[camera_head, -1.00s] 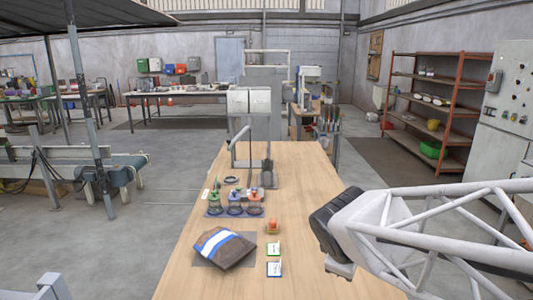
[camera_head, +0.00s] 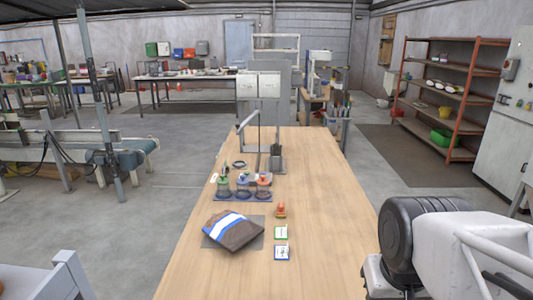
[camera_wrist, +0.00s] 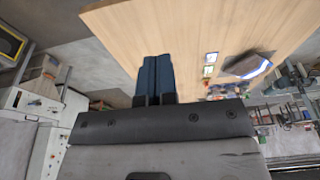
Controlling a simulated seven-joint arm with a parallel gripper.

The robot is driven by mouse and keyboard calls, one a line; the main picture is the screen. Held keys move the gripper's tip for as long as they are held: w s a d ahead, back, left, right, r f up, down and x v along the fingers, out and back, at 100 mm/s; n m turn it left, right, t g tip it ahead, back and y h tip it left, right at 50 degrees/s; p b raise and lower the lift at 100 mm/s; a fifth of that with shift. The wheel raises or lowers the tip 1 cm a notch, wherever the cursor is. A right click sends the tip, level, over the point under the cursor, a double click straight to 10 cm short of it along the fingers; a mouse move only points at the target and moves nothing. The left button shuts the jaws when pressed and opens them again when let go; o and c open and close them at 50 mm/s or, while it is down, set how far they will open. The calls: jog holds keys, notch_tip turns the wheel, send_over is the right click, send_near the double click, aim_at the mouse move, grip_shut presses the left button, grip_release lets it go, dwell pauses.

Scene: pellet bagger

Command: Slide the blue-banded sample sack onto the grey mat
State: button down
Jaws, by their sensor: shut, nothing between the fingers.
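The sample sack (camera_head: 233,230) is brown with a white-edged blue band. It lies flat and turned at an angle on the grey mat (camera_head: 212,243), on the left part of the wooden table. Mat shows at the sack's left and right sides; the sack hides the rest. The sack also shows in the wrist view (camera_wrist: 245,66), at the right. My gripper (camera_wrist: 155,60) has its two dark blue fingers together with nothing between them. It is well apart from the sack. In the head view my arm is at the lower right and the fingers cannot be made out.
Right of the sack lie a green-edged card (camera_head: 281,232) and a blue-edged card (camera_head: 282,252), with a small orange object (camera_head: 281,210) behind them. A rack of several coloured-top jars (camera_head: 243,190) stands behind the mat. The table's right side is clear.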

jog(key=w+a+f+m, duration=0.1)
jog(key=w+a, duration=0.6)
jog(key=w, duration=0.5)
jog(key=w+a+f+m, duration=0.1)
jog(key=w+a+f, duration=0.1)
jog(key=w+a, duration=0.8)
jog(key=w+a+f, duration=0.5)
jog(key=w+a, duration=0.1)
jog(key=w+a+f+m, duration=0.1)
jog(key=w+a+f, duration=0.4)
jog(key=a, duration=0.2)
jog(key=w+a+f+m, duration=0.1)
jog(key=w+a+f, duration=0.5)
jog(key=a, duration=0.1)
jog(key=shift+w+a+f+g+h, duration=0.1)
jog(key=shift+w+a+g+h, duration=0.15)
jog(key=shift+w+g+h, duration=0.15)
